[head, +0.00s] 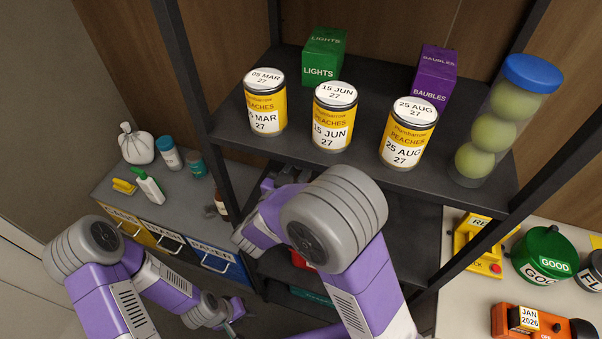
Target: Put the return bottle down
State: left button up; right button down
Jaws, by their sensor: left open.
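No bottle in view carries a label that I can read as return. A brown bottle (222,204) with a pale label stands at the right end of the grey counter, partly hidden by a rack post. My left gripper (236,309) is low in the picture, below the blue drawer, small and dark. It is open, and I see nothing held in it.
A dark rack shelf (360,168) holds several yellow cans, green and purple boxes and a tube of balls (494,125). Its posts stand close to my arms. The counter (120,203) also holds a white sack and small jars. A pale bench (455,310) at right holds tools.

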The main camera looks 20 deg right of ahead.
jog(key=shift+w+d+f+b, duration=0.1)
jog(key=shift+f+b, duration=0.05)
jog(key=shift+f, duration=0.5)
jog(key=shift+w+f+b, duration=0.1)
jog(key=shift+f+b, duration=0.05)
jog(key=shift+f, duration=0.45)
jog(key=shift+f, duration=0.1)
jog(key=c, duration=0.8)
grip_release()
jog(key=shift+f, duration=0.1)
jog(key=shift+r, duration=0.2)
jog(key=shift+s+a, duration=0.25)
jog(key=v, duration=1.1)
jog(key=shift+s+p, duration=0.15)
jog(key=shift+p, duration=0.25)
